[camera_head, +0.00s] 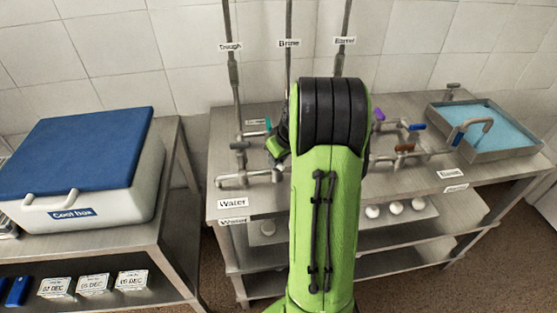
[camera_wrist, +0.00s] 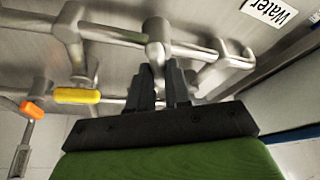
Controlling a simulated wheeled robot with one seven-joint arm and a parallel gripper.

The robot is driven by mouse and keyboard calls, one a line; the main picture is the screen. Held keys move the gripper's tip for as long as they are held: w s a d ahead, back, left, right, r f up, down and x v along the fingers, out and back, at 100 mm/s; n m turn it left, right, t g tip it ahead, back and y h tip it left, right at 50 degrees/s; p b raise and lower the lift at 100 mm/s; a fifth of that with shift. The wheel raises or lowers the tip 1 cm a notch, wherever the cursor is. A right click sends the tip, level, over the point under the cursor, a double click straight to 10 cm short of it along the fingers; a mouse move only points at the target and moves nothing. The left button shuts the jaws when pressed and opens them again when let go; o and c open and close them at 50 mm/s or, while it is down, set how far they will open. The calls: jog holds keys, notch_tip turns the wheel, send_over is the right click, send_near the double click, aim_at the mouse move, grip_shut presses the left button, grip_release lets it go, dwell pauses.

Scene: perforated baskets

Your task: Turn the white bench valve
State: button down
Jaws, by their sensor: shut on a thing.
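The wrist view shows my gripper (camera_wrist: 158,75) with both dark fingers closed around the pale handle of the white bench valve (camera_wrist: 157,30). The handle runs from a pipe fitting down between the fingertips. Its lower part is hidden by the fingers.
Valves with yellow (camera_wrist: 77,96) and orange (camera_wrist: 32,108) handles stand close left in the wrist view. On the steel bench (camera_head: 440,180) are purple (camera_head: 378,115), blue (camera_head: 416,127) and brown (camera_head: 404,148) handles. A blue-lidded cool box (camera_head: 90,205) stands left; a water basin (camera_head: 515,152) right.

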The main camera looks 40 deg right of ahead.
jog(key=m+h, duration=0.1)
jog(key=m, duration=0.1)
jog(key=m+h+b, duration=0.1)
jog(key=m, duration=0.2)
jog(key=shift+w+a+m+g, duration=0.1)
jog(key=shift+a+m+g, duration=0.05)
jog(key=shift+m+g, duration=0.15)
dwell(0.4)
jog(key=c, duration=1.1)
grip_release()
jog(key=shift+o, duration=0.2)
jog(key=p+v, duration=0.3)
jog(key=v, duration=1.2)
jog(key=shift+a+r, duration=0.2)
jog(key=shift+r, duration=0.15)
